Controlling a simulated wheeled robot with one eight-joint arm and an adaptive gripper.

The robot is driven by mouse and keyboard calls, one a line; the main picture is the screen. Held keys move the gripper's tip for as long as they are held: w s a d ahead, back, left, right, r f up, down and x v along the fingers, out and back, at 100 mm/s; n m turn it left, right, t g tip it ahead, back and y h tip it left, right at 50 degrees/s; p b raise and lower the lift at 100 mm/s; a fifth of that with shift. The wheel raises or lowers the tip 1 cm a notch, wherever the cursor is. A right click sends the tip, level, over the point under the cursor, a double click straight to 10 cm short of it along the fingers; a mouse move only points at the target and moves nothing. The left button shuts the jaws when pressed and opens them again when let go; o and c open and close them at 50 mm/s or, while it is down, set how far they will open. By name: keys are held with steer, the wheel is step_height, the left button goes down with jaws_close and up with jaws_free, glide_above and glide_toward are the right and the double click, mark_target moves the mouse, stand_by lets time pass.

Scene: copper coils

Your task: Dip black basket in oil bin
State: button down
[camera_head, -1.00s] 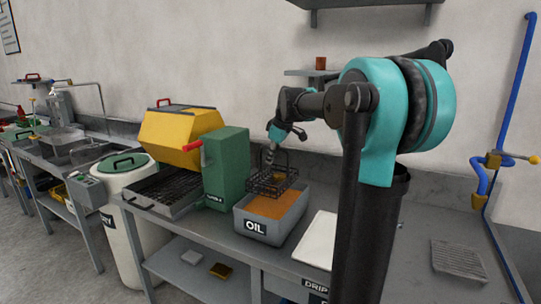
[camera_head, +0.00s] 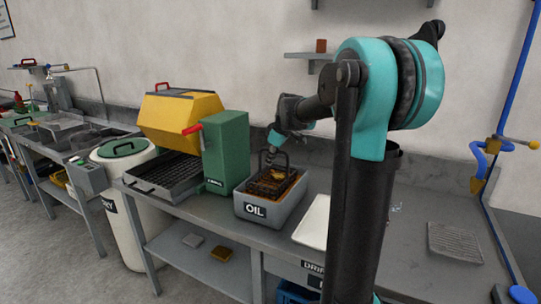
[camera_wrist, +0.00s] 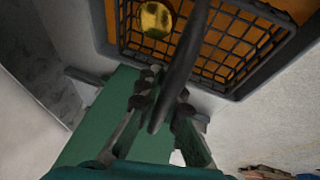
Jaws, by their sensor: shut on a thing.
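The black wire basket (camera_head: 268,188) sits down inside the grey oil bin (camera_head: 252,211), among the orange-brown oil. Its handle rises above the bin's rim. My gripper (camera_head: 276,152) is above the bin, shut on the basket's handle. In the wrist view, my gripper (camera_wrist: 165,112) has the dark handle bar between its fingers. The basket's mesh (camera_wrist: 225,40) shows beyond it over orange oil, with a shiny gold-coloured piece (camera_wrist: 155,19) in it. How deep the mesh lies in the oil is hard to tell.
A green box (camera_head: 226,152) and a yellow-hooded machine (camera_head: 180,122) stand left of the bin. A white tray (camera_head: 313,222) lies right of it, partly behind my arm. A grey ribbed plate (camera_head: 455,242) lies farther right. A white drum (camera_head: 124,165) stands at left.

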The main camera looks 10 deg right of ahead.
steer(key=shift+f, duration=3.05)
step_height(320, 180, up, 12)
stand_by(1.8)
stand_by(1.5)
steer(key=shift+r, duration=1.45)
